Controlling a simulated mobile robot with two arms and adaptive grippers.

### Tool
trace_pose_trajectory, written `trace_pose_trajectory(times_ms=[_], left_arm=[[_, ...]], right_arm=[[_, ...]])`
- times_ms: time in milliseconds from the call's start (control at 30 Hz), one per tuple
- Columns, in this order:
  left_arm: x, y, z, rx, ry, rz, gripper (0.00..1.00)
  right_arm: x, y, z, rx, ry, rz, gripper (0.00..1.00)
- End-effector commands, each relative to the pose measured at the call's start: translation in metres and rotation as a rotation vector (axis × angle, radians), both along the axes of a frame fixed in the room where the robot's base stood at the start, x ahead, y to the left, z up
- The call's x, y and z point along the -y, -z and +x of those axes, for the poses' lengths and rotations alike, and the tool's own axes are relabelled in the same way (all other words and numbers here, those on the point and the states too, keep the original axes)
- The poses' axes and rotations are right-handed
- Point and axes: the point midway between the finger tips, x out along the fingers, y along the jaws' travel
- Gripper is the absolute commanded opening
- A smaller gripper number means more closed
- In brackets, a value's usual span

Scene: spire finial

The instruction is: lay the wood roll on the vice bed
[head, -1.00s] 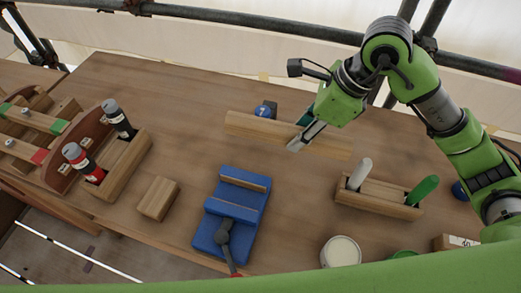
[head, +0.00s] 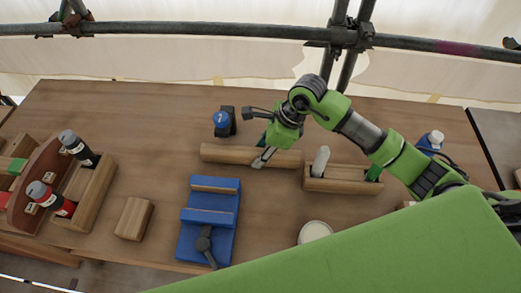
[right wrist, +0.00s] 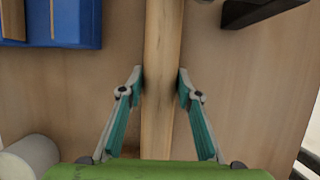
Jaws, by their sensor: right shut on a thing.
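The wood roll (head: 225,153) is a long light-brown wooden bar lying crosswise near the middle of the bench in the head view. It also runs up the centre of the right wrist view (right wrist: 163,40). My right gripper (head: 262,160) is shut on it, with one finger at each side, right of the roll's middle. I cannot tell whether the roll touches the bench. The blue vice (head: 210,220) stands in front and to the left of the roll. Its bed (head: 207,203) is bare, and its grey handle points to the front. My left gripper is not in view.
A wooden block (head: 134,218) stands left of the vice. A wooden holder (head: 342,181) is just right of the roll, and a white-topped tin (head: 315,232) is nearer the front. A blue-and-black dispenser (head: 223,121) stands behind the roll. Bottles (head: 77,148) stand in a rack at the left.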

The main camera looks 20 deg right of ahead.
Motion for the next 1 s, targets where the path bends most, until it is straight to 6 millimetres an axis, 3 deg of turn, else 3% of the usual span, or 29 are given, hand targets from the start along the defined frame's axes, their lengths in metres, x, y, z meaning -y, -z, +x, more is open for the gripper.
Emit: trace_pose_trajectory(times_ms=[100,500,533,600,1000], left_arm=[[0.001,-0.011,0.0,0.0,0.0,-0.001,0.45],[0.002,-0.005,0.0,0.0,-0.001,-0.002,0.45],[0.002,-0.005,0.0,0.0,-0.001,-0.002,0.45],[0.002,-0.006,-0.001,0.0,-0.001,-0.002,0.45],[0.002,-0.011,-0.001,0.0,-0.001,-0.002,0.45]], right_arm=[[0.001,0.006,0.003,-0.005,0.001,0.002,0.04],[0.001,0.015,0.004,0.001,-0.001,0.001,0.04],[0.002,0.016,0.004,0.0,-0.001,0.0,0.34],[0.001,0.014,0.004,-0.001,0.0,0.0,0.48],[0.001,0.01,0.003,-0.002,-0.001,0.001,0.48]])
